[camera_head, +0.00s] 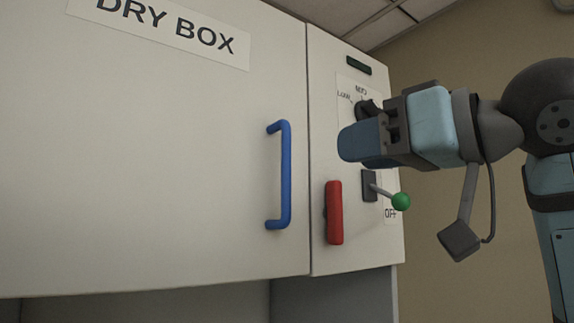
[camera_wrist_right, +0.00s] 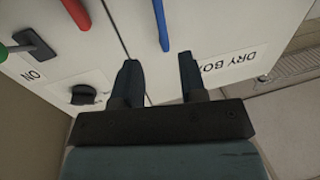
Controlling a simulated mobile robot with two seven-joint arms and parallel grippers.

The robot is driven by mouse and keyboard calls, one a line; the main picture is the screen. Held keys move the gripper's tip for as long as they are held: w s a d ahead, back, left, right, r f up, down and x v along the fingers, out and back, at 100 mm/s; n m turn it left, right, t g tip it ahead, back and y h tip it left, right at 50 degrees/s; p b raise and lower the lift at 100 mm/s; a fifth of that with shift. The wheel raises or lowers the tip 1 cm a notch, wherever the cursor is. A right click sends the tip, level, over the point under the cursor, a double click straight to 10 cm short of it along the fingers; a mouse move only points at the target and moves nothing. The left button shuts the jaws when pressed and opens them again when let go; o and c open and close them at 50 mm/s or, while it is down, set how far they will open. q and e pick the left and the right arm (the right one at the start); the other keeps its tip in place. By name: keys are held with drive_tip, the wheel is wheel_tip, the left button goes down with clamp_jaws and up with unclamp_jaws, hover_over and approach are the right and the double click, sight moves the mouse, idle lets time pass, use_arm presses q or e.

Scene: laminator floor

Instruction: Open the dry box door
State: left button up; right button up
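The dry box door (camera_head: 150,150) is a large white panel, shut flush with the panel beside it. Its upright blue handle (camera_head: 285,175) sits near the door's right edge. My right gripper (camera_head: 362,140) is in front of the side panel, right of the handle and apart from it. In the right wrist view its two dark fingers (camera_wrist_right: 158,65) are spread with nothing between them, and the blue handle (camera_wrist_right: 161,25) lies beyond the fingertips. My left gripper is not in view.
The side panel (camera_head: 325,110) carries a red bar (camera_head: 334,212), a lever with a green ball (camera_head: 401,201), and a black knob (camera_wrist_right: 88,95) partly hidden by my gripper in the head view. A DRY BOX sign (camera_head: 165,28) is on the door. Space below the box looks open.

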sight(290, 164)
drive_tip(key=p+x, duration=0.1)
drive_tip(key=x, duration=1)
drive_tip(key=shift+a+p, duration=0.1)
drive_tip(key=shift+p, duration=0.25)
drive_tip(key=shift+w+a, duration=0.35)
drive_tip(key=shift+a, duration=0.05)
clamp_jaws()
